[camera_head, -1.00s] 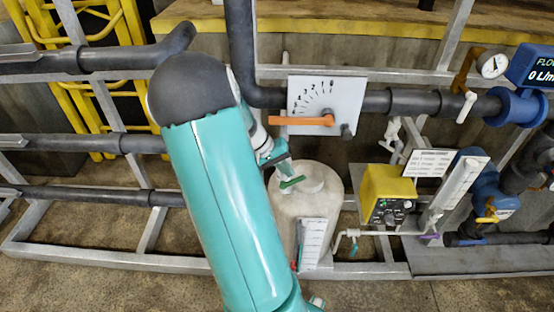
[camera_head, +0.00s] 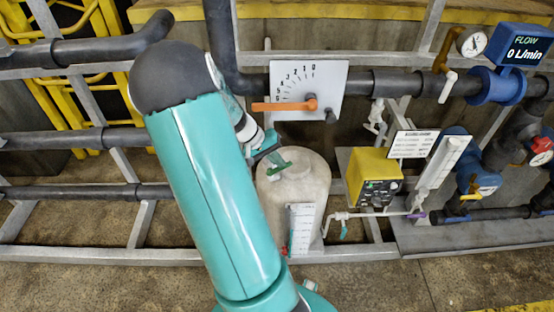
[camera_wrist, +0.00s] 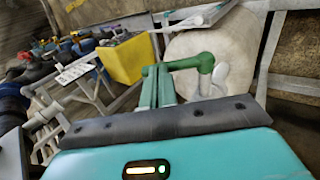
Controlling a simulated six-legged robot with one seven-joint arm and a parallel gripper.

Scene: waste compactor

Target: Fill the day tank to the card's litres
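The cream day tank (camera_head: 318,205) stands upright at the centre, with a graduated white level gauge (camera_head: 301,230) on its front; I cannot read the level. A green lever handle (camera_head: 280,168) is on the tank top and shows large in the wrist view (camera_wrist: 192,63). My gripper (camera_head: 268,150) is at the tank top by this handle. Its teal fingers (camera_wrist: 157,87) are close together at the handle's left end; I cannot tell whether they clasp it. The white card (camera_head: 413,143) has text too small to read. The flow display (camera_head: 523,46) reads 0 L/min.
An orange lever (camera_head: 284,106) lies roughly level on a white numbered dial plate (camera_head: 330,80) above the tank. A yellow box (camera_head: 372,172), a blue valve (camera_head: 480,180), a pressure gauge (camera_head: 471,41) and grey pipes (camera_head: 75,139) crowd the frame. Open floor (camera_head: 110,285) lies in front.

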